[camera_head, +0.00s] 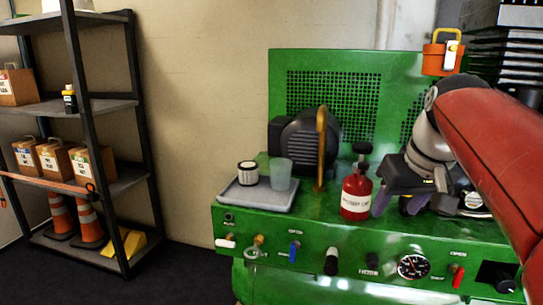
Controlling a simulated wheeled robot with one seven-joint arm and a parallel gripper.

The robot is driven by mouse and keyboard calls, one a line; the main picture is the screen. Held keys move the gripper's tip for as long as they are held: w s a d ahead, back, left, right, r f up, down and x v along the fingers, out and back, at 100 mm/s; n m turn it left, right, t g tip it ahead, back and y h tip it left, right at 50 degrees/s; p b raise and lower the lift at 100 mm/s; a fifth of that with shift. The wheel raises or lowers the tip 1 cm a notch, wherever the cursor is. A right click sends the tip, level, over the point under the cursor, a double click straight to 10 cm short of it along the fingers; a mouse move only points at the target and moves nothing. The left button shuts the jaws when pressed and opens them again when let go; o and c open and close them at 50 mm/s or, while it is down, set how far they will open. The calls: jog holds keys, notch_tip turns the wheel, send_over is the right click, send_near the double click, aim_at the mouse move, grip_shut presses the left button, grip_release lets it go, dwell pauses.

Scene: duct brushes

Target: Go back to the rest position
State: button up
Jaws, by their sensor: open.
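My gripper (397,208) is at the right, low over the green machine's top (320,207). Its dark fingers point down and are spread apart, with nothing seen between them. A red bottle (355,192) with a black cap and a white label stands upright just left of the gripper. The left finger shows close beside the bottle, and I cannot tell whether they touch. My red arm reaches in from the right and hides part of the machine behind it.
A grey tray (231,196) holds a small filter (248,173) and a clear cup (281,174). A brass pipe (321,150) stands near a dark motor housing (300,140). Knobs and a gauge (413,267) line the front. Shelves (120,105) stand left.

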jog(key=s+a+f, duration=0.3)
jog(key=s+f, duration=0.4)
jog(key=f, duration=0.2)
jog(key=s+a+f, duration=0.4)
jog(key=s+f, duration=0.3)
jog(key=f, duration=0.2)
jog(key=shift+s+a+f+m+t+h, duration=0.15)
jog(key=shift+s+m+t+h, duration=0.15)
jog(key=shift+s+m+t, duration=0.1)
jog(key=shift+c, duration=0.4)
